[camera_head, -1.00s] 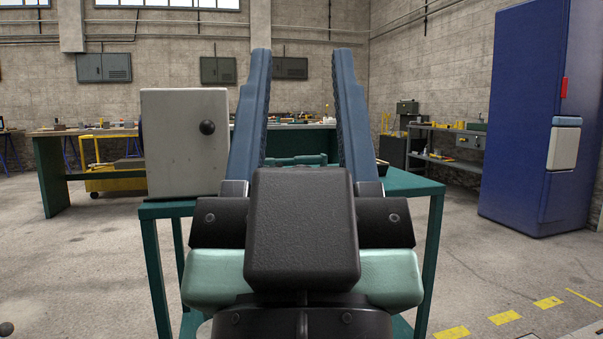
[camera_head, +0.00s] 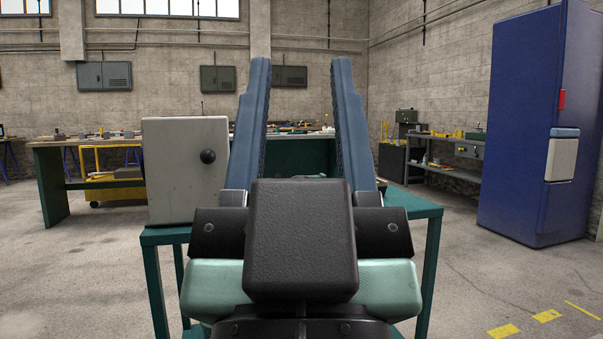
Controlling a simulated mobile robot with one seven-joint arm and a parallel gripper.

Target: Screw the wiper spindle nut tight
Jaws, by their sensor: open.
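My gripper (camera_head: 301,68) points away from me with its two long blue fingers apart and nothing visible between them. Its dark body covers the middle of a green metal table (camera_head: 415,206). I cannot make out the wiper spindle nut or the spindle; the area behind my gripper is hidden. A light grey box (camera_head: 178,190) with a black round knob (camera_head: 208,156) stands on the table's left part, to the left of my gripper and apart from it.
A long workbench (camera_head: 50,176) with small items and a yellow cart (camera_head: 96,195) stand at the back left. A tall blue cabinet (camera_head: 520,130) stands at the right. Shelving (camera_head: 455,173) lines the right wall. Open concrete floor lies on both sides.

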